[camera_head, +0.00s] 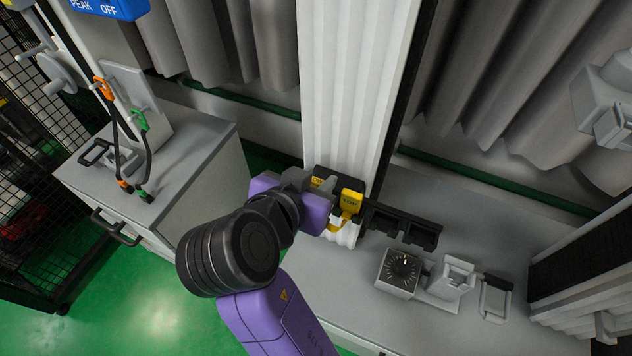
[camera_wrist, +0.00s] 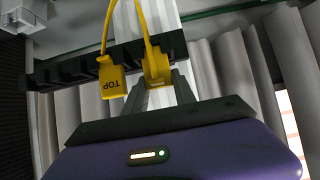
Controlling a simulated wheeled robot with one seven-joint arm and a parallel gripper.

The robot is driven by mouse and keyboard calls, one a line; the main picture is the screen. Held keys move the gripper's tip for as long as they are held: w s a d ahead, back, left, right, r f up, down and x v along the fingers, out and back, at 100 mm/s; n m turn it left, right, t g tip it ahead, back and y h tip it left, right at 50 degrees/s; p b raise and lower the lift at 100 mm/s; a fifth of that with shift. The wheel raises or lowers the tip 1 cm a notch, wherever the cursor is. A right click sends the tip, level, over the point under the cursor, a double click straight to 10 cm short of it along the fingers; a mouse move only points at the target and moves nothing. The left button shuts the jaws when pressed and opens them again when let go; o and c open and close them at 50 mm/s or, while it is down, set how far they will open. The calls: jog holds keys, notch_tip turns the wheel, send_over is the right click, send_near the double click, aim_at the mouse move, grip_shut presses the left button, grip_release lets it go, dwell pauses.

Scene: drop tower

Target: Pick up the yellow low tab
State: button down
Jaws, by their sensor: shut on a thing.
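My gripper (camera_wrist: 158,88) is shut on a yellow tab (camera_wrist: 157,66), with its dark fingers on either side of it. I take this as the low tab, but its label is not readable. A yellow strap runs from it. In the head view my gripper (camera_head: 326,188) is at the black holder at the foot of the white column, partly hiding the held tab. A second yellow tab, marked TOP (camera_wrist: 112,80), hangs close beside it; this tab also shows in the head view (camera_head: 351,199). I cannot tell whether the held tab is clear of the holder.
The black holder (camera_wrist: 78,68) has empty slots beside the tabs. The white column (camera_head: 352,80) stands right behind. A dial box (camera_head: 397,272) and a grey bracket (camera_head: 457,275) are on the bench to the right. A grey cabinet (camera_head: 190,140) with cables stands left.

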aim_at(316, 180)
jog(key=shift+r, duration=0.15)
notch_tip(316, 180, up, 20)
dwell(0.4)
dwell(0.8)
